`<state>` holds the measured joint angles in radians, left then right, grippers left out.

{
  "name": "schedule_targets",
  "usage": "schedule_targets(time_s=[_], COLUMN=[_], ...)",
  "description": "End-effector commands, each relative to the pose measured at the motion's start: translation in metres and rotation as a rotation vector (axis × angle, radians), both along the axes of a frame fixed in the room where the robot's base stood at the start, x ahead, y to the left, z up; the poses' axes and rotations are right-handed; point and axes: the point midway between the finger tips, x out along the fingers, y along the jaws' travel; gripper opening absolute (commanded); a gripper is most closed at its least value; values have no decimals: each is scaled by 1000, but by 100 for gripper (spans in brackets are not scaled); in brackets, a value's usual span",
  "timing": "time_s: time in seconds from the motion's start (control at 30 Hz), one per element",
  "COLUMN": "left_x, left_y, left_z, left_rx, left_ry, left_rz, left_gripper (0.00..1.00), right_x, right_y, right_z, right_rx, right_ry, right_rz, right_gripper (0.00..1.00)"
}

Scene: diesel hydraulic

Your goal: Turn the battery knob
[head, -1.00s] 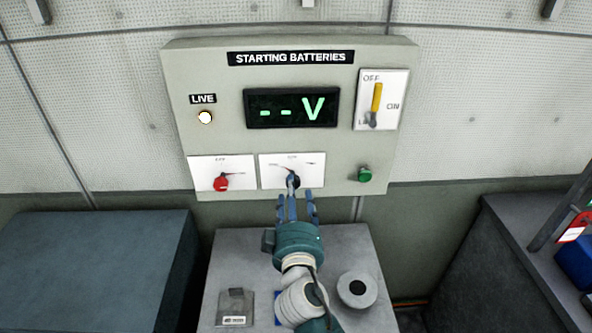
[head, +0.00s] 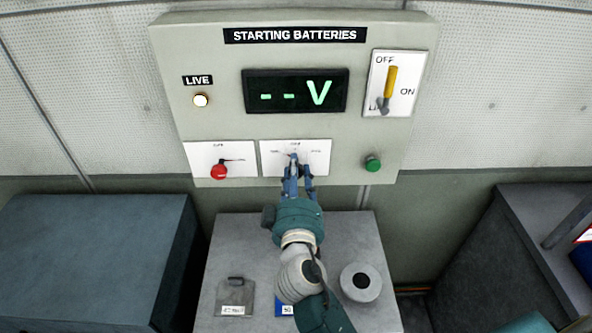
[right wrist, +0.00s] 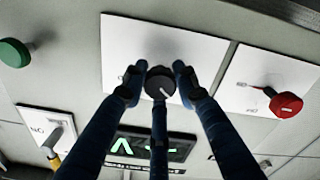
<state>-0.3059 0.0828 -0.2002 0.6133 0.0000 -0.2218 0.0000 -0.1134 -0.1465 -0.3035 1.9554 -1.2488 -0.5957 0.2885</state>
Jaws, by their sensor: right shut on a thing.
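The dark round knob (right wrist: 160,82) sits on the middle white plate (right wrist: 170,45) of the starting batteries panel (head: 220,115). My right gripper (head: 297,172) reaches up to it from below, and its fingers are shut around the knob. In the right wrist view, fingers stand on both sides of the knob and a third finger lies in front of it. In the head view the fingers mostly hide the knob. The display (head: 295,92) reads "-- V". My left gripper is not in view.
A red knob (head: 219,172) is on the plate to the left, and a green button (head: 373,163) to the right. A yellow-handled switch (head: 390,82) is at upper right. A lit lamp (head: 200,100) is at left. A grey cabinet (head: 345,235) stands below with a round thing (head: 361,282) on it.

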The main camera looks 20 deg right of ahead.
Motion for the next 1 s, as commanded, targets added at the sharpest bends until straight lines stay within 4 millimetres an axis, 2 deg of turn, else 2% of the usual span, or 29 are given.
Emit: schedule_targets(time_s=[0.17,0.3,0.7,0.73,0.8,1.0], left_x=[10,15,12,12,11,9], left_y=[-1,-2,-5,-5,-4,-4], left_z=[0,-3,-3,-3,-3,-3], left_rx=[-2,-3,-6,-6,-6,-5], left_ry=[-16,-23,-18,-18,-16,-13], left_rz=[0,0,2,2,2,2], left_gripper=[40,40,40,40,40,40], right_x=[1,1,1,1,1,1], right_y=[1,0,1,1,1,0], right_z=[1,1,4,4,3,2], right_rx=[-22,-108,-166,-165,-164,-164], right_ry=[3,26,39,38,40,43], right_rz=[2,2,2,2,2,1], right_gripper=[3,2,2,34,48,48])
